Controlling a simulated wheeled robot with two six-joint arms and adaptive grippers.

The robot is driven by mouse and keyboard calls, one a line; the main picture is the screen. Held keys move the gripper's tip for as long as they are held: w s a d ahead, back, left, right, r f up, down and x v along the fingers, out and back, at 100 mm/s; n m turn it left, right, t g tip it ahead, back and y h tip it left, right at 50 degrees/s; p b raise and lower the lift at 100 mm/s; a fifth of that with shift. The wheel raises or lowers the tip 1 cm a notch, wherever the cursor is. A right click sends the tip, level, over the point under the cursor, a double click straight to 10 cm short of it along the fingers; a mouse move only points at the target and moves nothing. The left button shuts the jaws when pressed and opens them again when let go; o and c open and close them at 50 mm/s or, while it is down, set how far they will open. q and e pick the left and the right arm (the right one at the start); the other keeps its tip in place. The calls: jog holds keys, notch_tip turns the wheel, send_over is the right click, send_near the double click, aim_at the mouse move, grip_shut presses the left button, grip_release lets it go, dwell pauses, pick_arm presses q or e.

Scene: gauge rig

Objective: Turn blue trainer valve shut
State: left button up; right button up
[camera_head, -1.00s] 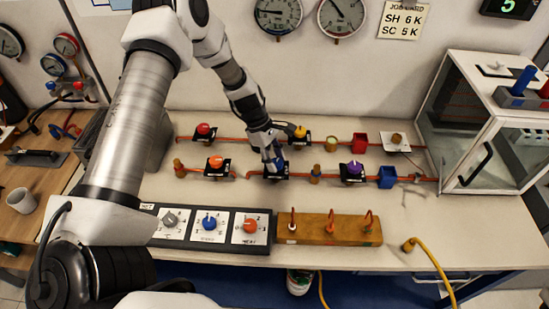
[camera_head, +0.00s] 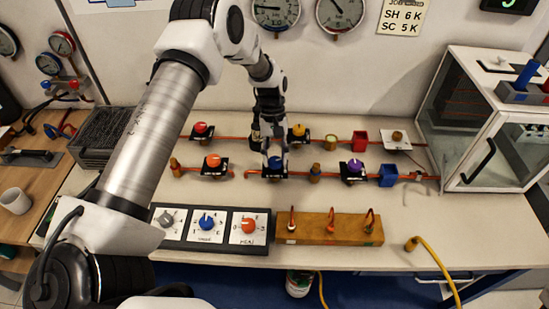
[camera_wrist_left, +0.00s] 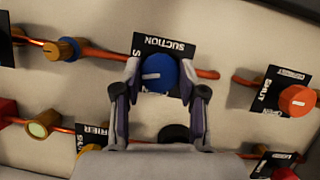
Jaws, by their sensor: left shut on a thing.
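The blue trainer valve knob (camera_head: 275,163) sits on a black plate in the front pipe row; the left fingers partly cover it in the head view. In the left wrist view, the blue knob (camera_wrist_left: 159,74) stands between the two fingertips of my left gripper (camera_wrist_left: 160,84), which is shut on it. A short pale mark shows on the knob, roughly level in that view. Its black plate (camera_wrist_left: 178,49) reads SUCTION; the side lettering is mostly hidden by a finger. My right gripper is in neither view.
An orange valve (camera_head: 213,161) and a purple valve (camera_head: 354,166) flank the blue one. Behind are a red valve (camera_head: 201,129) and a yellow valve (camera_head: 298,130). A selector panel (camera_head: 206,227) and wooden block (camera_head: 329,228) lie in front. A clear-sided cabinet (camera_head: 487,124) stands right.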

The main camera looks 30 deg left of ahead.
pick_arm(q)
jog(key=m+y, duration=0.1)
jog(key=m, duration=0.2)
jog(key=shift+d+m+g, duration=0.1)
jog(key=shift+m+g, duration=0.2)
jog(key=shift+g, duration=0.1)
jog(key=o, duration=1.1)
jog(key=shift+o, duration=0.2)
jog(key=v, duration=1.2)
jog(key=shift+d, duration=0.15)
